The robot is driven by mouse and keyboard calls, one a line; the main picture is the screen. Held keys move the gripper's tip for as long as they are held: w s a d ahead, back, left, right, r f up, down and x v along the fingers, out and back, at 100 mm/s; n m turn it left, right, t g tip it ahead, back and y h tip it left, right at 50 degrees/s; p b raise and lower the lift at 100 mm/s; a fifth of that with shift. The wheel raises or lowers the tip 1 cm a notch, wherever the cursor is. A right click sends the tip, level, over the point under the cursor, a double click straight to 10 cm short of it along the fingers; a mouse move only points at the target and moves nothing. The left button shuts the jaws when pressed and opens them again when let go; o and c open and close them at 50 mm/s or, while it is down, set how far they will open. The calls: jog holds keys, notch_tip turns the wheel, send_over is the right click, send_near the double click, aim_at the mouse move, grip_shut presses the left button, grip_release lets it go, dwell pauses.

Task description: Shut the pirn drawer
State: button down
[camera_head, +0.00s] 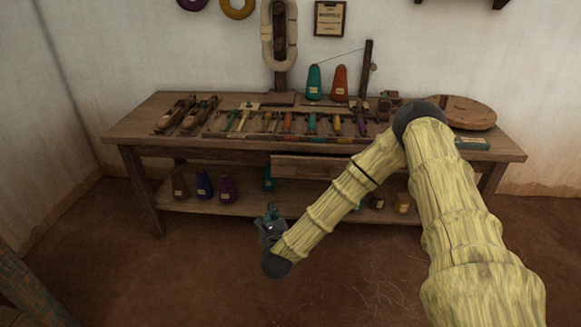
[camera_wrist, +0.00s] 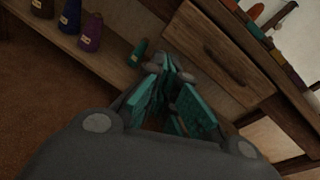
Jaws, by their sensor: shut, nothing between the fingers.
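The pirn drawer (camera_head: 325,167) is a brown wooden front under the table's front edge, right of the middle. Its top edge shows in front of the table edge; how far it stands out is hard to tell. My arm covers its right part. In the wrist view the drawer front (camera_wrist: 205,48) is tilted, with a dark handle across it. My gripper (camera_head: 271,212) is in front of the table, lower than the drawer and at its left end. In the wrist view my gripper (camera_wrist: 168,66) is shut and empty, its teal fingers near the drawer's lower corner. I see no clear contact.
The wooden table (camera_head: 150,130) carries shuttles, a tray of coloured pirns (camera_head: 290,123), cones and a round wooden disc (camera_head: 462,112). A lower shelf (camera_head: 170,203) holds several cones, including a purple one (camera_head: 227,189). The floor in front is clear.

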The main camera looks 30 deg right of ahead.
aim_at(291, 162)
jog(key=w+d+r+m+h, duration=0.2)
jog(key=d+r+m+h, duration=0.1)
jog(key=d+r+m, duration=0.25)
jog(key=b+x, duration=0.1)
jog(key=x, duration=1.3)
jog(key=shift+s+d+b, duration=0.1)
jog(key=shift+b, duration=0.25)
jog(key=shift+b+x, duration=0.75)
jog(key=shift+x, duration=0.1)
jog(key=shift+w+d, duration=0.2)
jog(key=shift+w, duration=0.2)
